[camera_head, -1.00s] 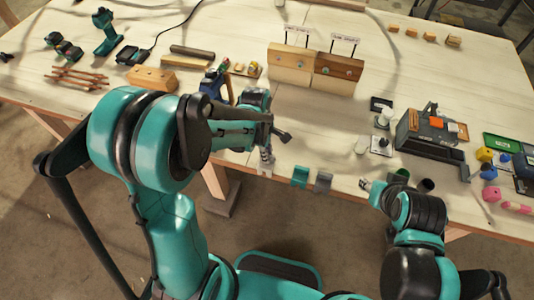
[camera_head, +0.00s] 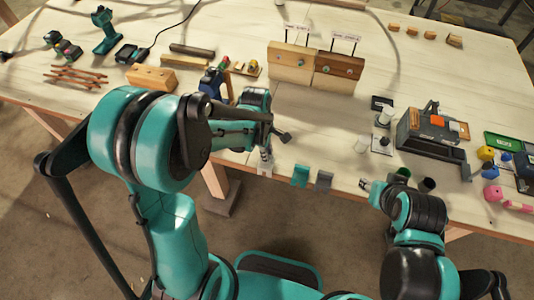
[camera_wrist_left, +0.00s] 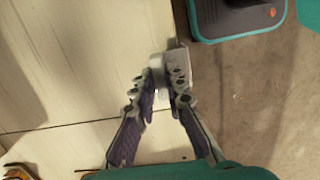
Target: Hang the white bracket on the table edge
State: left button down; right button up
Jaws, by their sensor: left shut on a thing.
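The white bracket (camera_wrist_left: 180,62) is between the fingertips of my left gripper (camera_wrist_left: 165,88) in the left wrist view, right at the table's edge. In the head view the bracket (camera_head: 265,169) shows small below my left gripper (camera_head: 266,153), at the front edge of the table (camera_head: 310,130). My left gripper is shut on it. Whether the bracket rests on the edge or is just held there, I cannot tell. My right gripper (camera_head: 367,186) is over the front edge further right; its jaws are too small to read.
A teal bracket (camera_head: 300,175) and a grey bracket (camera_head: 324,180) hang on the front edge just right of the white one. Wooden blocks with signs (camera_head: 290,62) stand behind.

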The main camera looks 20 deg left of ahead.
pick_arm(q)
jog(key=shift+f+b, duration=0.8)
jog(key=shift+f, duration=0.2)
jog(key=c, duration=1.5)
grip_release()
jog(key=shift+r+p, duration=2.65)
jog(key=shift+r, duration=0.95)
